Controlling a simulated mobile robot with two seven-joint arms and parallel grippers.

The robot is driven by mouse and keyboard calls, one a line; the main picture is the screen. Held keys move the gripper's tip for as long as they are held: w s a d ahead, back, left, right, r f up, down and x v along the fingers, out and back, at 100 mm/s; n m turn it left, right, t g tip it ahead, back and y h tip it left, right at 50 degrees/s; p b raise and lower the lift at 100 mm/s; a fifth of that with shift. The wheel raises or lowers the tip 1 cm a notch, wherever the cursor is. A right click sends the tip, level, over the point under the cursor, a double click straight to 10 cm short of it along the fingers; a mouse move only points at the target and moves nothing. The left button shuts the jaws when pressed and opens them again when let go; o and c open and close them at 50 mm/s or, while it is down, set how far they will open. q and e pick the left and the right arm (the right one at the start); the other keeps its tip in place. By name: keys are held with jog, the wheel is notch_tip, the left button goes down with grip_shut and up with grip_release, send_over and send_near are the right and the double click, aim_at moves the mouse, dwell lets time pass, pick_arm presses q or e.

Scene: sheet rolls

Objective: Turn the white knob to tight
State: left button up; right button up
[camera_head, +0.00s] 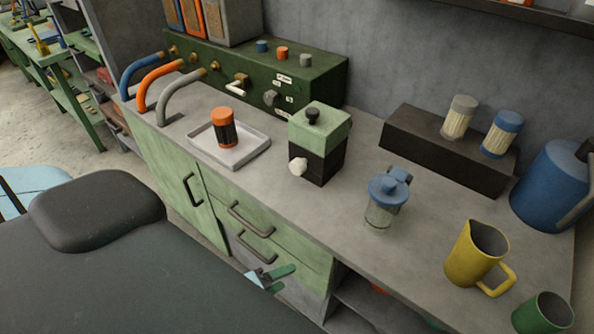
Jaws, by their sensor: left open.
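The white knob (298,167) sticks out from the lower left side of a small box (322,163) with a black body and a green top. The box stands on the grey counter, and a black knob (313,115) sits on its top. Markings for the white knob's position are too small to read. My left gripper (270,278) shows small and partly, with green-tipped fingers apart. It appears in front of the counter's drawers, below and left of the white knob in the picture, apart from it and empty. My right gripper is not in view.
A white tray (255,152) holding an orange-lidded jar (225,128) lies left of the box. A blue-lidded jar (382,212) and a yellow jug (474,255) stand to the right. A green panel (325,80) is behind. Drawer handles (250,220) protrude in front.

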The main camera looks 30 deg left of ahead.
pick_arm(q)
jog(key=w+a+r+n+t, duration=0.35)
jog(key=w+r+n, duration=0.25)
jog(key=w+n, duration=0.25)
jog(key=n+t+y+b, duration=0.2)
jog(key=n+y, duration=0.1)
jog(key=n, duration=0.9)
send_near(295, 170)
jog(key=shift+w+d+f+m, duration=0.15)
jog(key=shift+w+d+m, duration=0.15)
jog(key=shift+w, duration=0.45)
jog(key=shift+w+a+r+n, duration=0.2)
jog(key=shift+w+a+n, duration=0.1)
jog(key=shift+n, duration=0.35)
jog(key=shift+w+d+p, duration=0.15)
jog(key=shift+w+p, duration=0.1)
jog(key=shift+w, duration=1.65)
jog(key=shift+w+d+p, duration=0.2)
jog(key=shift+w+p, duration=0.05)
jog(key=shift+w, duration=1.7)
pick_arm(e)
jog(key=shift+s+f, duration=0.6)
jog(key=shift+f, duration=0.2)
pick_arm(q)
jog(key=c, duration=1)
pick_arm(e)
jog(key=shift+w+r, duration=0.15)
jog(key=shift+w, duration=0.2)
